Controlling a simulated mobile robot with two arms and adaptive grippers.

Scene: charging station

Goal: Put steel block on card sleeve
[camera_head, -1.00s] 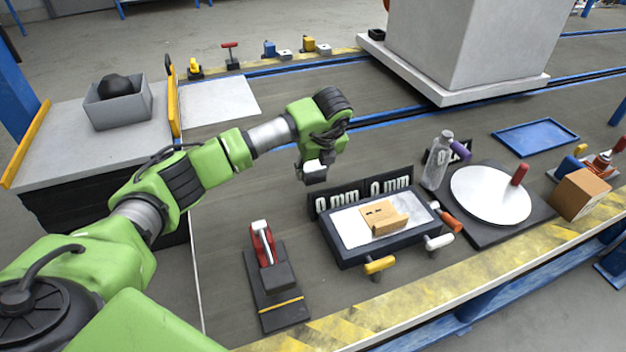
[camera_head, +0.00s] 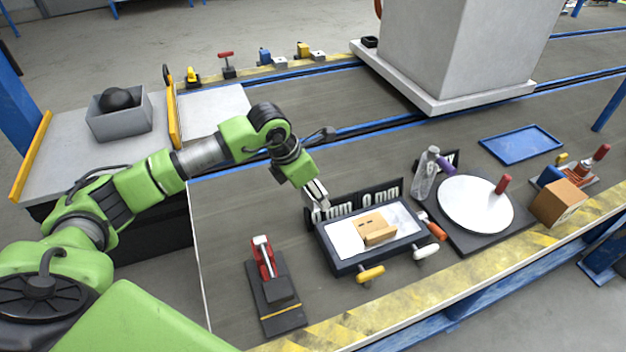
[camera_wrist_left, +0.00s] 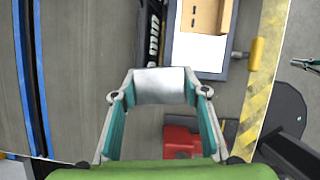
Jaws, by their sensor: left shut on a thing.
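My left gripper (camera_head: 317,195) is shut on the steel block, a plain silvery block (camera_wrist_left: 160,86) seen between its two fingers in the left wrist view. The gripper is tilted and holds it above the belt, near the back left corner of the dark scale. The card sleeve (camera_head: 375,228) is a tan cardboard piece with dark marks on the scale's white plate (camera_head: 343,235). It also shows at the top of the left wrist view (camera_wrist_left: 207,14). The block is apart from the sleeve. A part that looks like my right gripper (camera_wrist_left: 306,66) shows at the right edge of the wrist view.
The scale's display panel (camera_head: 390,190) stands up behind the plate. A red-handled clamp (camera_head: 263,258) is left of the scale. A clear bottle (camera_head: 425,174), round white disc (camera_head: 475,205) and cardboard box (camera_head: 558,203) are to its right. Yellow and white knobs protrude in front.

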